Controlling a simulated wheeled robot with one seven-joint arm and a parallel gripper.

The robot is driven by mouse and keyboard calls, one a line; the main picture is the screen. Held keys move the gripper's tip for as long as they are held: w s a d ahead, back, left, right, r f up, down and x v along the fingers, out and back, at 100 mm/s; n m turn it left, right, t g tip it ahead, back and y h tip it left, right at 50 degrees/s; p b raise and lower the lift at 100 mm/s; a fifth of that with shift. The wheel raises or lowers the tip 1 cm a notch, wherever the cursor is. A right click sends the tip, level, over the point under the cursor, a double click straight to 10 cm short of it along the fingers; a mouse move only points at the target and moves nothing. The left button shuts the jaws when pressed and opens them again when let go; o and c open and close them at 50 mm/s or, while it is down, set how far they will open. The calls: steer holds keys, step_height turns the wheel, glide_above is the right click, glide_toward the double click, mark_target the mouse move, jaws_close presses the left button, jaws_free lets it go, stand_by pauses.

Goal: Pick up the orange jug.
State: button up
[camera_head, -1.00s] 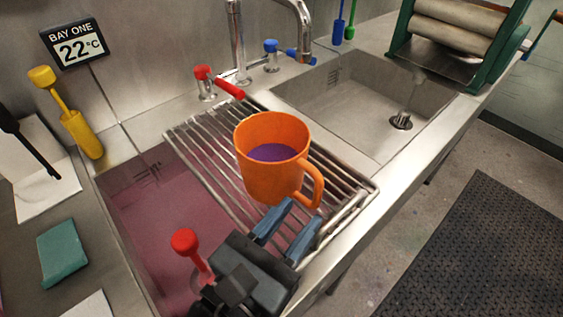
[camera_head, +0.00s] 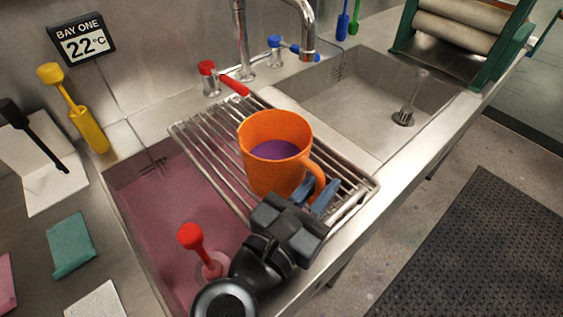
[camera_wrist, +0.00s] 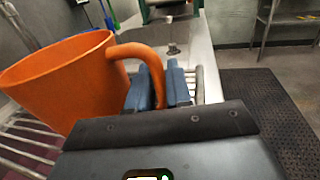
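The orange jug (camera_head: 270,165) stands upright on the wire rack across the left sink, with purple liquid inside. Its handle (camera_head: 318,172) points toward the front right. My gripper (camera_head: 313,191) is at the handle, below and right of the jug in the head view. In the wrist view the jug (camera_wrist: 65,80) fills the left side, and its handle (camera_wrist: 125,50) curves down between the two blue fingers of my gripper (camera_wrist: 160,85). The fingers stand close on either side of the handle. I cannot tell whether both touch it.
The wire rack (camera_head: 213,140) spans the left sink, which holds pinkish liquid. A red-topped plunger (camera_head: 191,237) stands in that sink, near my wrist. A red-handled tap (camera_head: 207,75) and the spout rise behind the rack.

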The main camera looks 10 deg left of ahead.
jaws_close()
steer(key=shift+r, duration=0.1)
stand_by(0.9)
